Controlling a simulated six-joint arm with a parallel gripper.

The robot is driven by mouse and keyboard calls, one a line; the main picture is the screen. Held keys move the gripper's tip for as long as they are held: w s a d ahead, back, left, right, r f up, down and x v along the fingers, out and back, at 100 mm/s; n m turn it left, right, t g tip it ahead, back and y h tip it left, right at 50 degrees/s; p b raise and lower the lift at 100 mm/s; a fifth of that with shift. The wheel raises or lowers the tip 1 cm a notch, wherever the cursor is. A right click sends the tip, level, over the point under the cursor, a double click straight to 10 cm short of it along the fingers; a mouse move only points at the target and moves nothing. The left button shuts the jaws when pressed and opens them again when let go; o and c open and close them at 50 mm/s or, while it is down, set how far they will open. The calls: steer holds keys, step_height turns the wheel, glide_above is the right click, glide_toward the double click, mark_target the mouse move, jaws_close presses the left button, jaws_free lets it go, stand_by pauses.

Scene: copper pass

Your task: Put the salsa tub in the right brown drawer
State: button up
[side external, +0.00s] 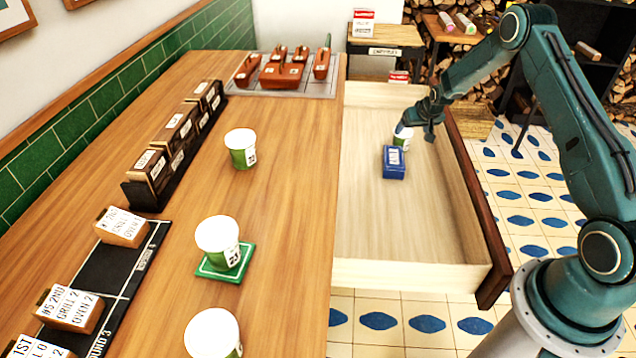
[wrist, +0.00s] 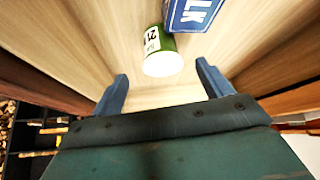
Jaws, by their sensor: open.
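A green-and-white tub (side external: 402,139) is inside the open drawer (side external: 365,230), beside a blue box. In the wrist view the tub (wrist: 160,50) shows its pale end and a label that seems to read 21. No view shows the word salsa on it. My gripper (side external: 421,128) is over the drawer, close by the tub, and hides part of it in the side view. In the wrist view the fingers (wrist: 162,76) are wide apart, with the tub beyond the gap between them and nothing gripped.
The blue box (side external: 394,162), partly reading "LK" in the wrist view (wrist: 195,14), lies close to the tub. Similar tubs (side external: 241,149), (side external: 217,236), (side external: 212,335) stand on the wooden counter (side external: 290,200). The drawer's near part is clear; its walls border my gripper.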

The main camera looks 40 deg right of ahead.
steer(key=shift+v, duration=1.2)
steer(key=s+a+r+n+y, duration=0.15)
steer(key=s+a+r, duration=0.35)
steer(key=a+r, duration=0.65)
steer(key=s+a+r+n, duration=0.2)
steer(key=s+a+r, duration=0.45)
steer(key=r, duration=0.75)
steer(key=s+a+r, duration=0.1)
steer(key=s+a, duration=0.4)
steer(key=s, duration=0.3)
steer(key=s+a+r+n+y, duration=0.1)
steer(key=s+a, duration=0.3)
steer(key=s, duration=0.4)
steer(key=s+a+r+n, duration=0.1)
steer(key=s+a+r, duration=0.1)
steer(key=s+a, duration=0.3)
steer(key=s, duration=0.4)
steer(key=shift+a+y, duration=0.3)
steer(key=shift+y, duration=0.05)
